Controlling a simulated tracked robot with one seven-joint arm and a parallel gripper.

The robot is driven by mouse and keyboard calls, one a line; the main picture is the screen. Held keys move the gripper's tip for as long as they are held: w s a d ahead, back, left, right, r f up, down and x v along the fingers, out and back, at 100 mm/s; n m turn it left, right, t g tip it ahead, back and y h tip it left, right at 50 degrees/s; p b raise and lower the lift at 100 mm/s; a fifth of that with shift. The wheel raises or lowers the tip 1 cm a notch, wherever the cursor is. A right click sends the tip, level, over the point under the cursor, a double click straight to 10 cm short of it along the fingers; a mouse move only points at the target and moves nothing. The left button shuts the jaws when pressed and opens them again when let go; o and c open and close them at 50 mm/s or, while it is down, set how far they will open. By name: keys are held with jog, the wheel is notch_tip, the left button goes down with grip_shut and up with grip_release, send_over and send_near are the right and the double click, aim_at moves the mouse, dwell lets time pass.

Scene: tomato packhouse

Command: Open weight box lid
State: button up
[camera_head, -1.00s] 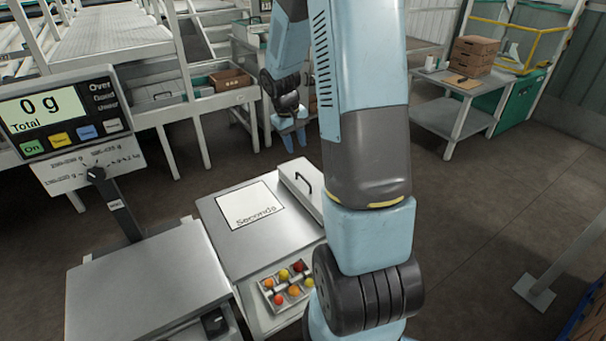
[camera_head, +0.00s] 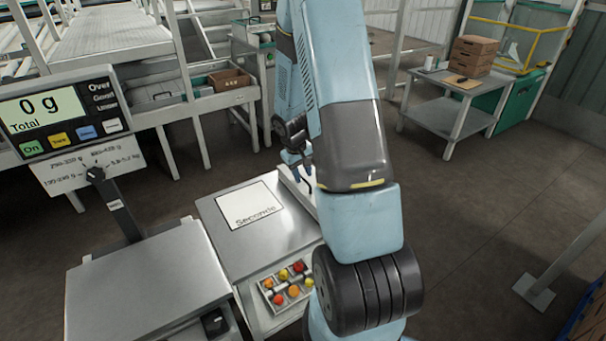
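The weight box (camera_head: 292,189) is a pale grey box at the right back of the steel table, behind the tray of tomatoes. Its lid looks shut. My arm covers most of the box, and only its left side shows. Its dark handle (camera_head: 307,184) is partly seen beside my arm.
A side table (camera_head: 450,115) with brown boxes is behind at the right.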

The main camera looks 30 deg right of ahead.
jog(key=shift+f, duration=0.3)
grip_shut()
jog(key=shift+d, duration=0.1)
dwell(1.3)
